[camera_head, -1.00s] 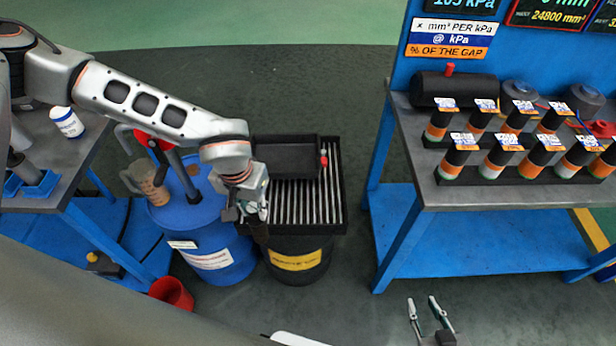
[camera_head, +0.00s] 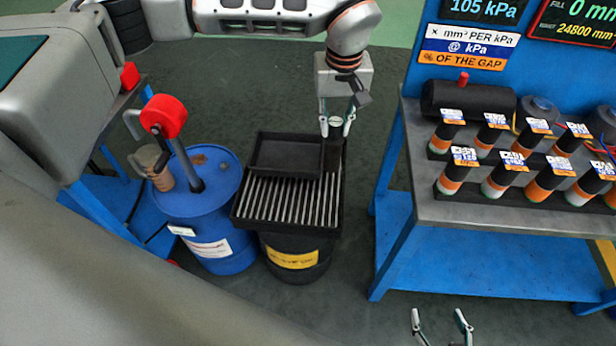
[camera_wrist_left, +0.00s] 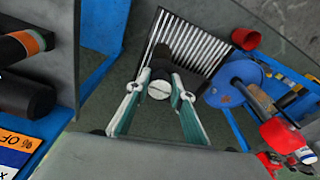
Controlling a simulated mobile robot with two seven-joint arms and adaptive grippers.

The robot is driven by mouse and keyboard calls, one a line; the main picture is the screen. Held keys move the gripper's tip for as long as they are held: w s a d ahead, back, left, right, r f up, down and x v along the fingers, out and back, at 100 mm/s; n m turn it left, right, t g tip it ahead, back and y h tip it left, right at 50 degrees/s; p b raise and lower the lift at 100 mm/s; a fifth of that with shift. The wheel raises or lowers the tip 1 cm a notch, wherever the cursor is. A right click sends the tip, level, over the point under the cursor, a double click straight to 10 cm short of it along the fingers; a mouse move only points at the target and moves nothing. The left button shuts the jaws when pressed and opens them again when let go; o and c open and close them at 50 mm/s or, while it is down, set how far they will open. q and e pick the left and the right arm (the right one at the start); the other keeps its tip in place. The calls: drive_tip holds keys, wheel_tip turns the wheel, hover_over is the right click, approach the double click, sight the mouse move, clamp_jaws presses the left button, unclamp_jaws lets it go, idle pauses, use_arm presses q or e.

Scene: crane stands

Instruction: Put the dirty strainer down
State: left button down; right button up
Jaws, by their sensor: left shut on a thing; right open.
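My left gripper (camera_head: 337,125) points down at the back right corner of the drain stand. It is shut on the dirty strainer (camera_head: 334,155), a dark cylinder with a pale round top. The left wrist view shows the strainer's slotted pale top (camera_wrist_left: 159,90) between the two fingers (camera_wrist_left: 160,98). Its dark body stretches away toward the slatted grate (camera_wrist_left: 205,45). The grate (camera_head: 290,200) has a black frame and sits on a black drum (camera_head: 297,265). I cannot tell whether the strainer touches it. My right gripper (camera_head: 441,322) is open and empty at the bottom edge.
A black tray (camera_head: 287,155) takes up the grate's back part. A blue drum (camera_head: 215,225) with a red-topped pump (camera_head: 163,116) and a jug (camera_head: 152,165) stands left. A bench (camera_head: 440,205) with several labelled cylinders is close on the right. A red bucket (camera_wrist_left: 246,39) is on the floor.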

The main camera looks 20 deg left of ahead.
use_arm(q)
wheel_tip(320, 180, down, 19)
idle(0.5)
drive_tip(key=shift+f, duration=0.2)
drive_tip(key=c, duration=1.8)
unclamp_jaws()
drive_tip(key=shift+o, duration=0.2)
